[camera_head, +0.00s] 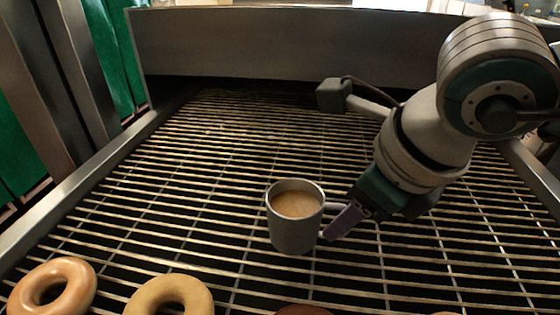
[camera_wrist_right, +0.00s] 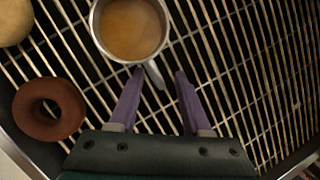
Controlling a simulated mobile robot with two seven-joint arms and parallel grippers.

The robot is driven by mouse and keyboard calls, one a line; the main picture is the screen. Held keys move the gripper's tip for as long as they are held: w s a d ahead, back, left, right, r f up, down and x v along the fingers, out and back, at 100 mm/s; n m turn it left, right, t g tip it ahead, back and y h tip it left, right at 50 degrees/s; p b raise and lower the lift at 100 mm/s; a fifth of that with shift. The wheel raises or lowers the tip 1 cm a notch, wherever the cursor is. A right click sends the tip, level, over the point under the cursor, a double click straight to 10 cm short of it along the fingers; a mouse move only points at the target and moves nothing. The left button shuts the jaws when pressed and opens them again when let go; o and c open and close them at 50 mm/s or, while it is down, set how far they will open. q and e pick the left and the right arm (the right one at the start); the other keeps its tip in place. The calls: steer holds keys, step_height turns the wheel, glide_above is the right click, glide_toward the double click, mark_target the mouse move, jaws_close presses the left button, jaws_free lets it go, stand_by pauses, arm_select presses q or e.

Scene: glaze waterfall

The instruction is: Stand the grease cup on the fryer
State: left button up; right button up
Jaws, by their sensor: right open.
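A grey metal cup (camera_head: 294,232) with tan-brown liquid in it stands upright on the wire rack (camera_head: 190,200) in the head view. Its handle points right, toward my right gripper (camera_head: 338,222). In the right wrist view, the cup (camera_wrist_right: 98,28) is at the top, and its handle (camera_wrist_right: 154,73) reaches down between the two purple fingers. My right gripper (camera_wrist_right: 154,86) is open, with a finger on each side of the handle. I cannot tell whether a finger touches it. My left gripper is not in view.
A glazed donut (camera_head: 82,285) and a tan donut (camera_head: 199,292) lie at the front left of the rack. A brown donut (camera_wrist_right: 70,104) lies left of my fingers in the wrist view. A metal wall (camera_head: 280,45) closes the back. The rack behind the cup is clear.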

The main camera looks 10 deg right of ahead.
jaws_close()
stand_by(0.4)
stand_by(1.0)
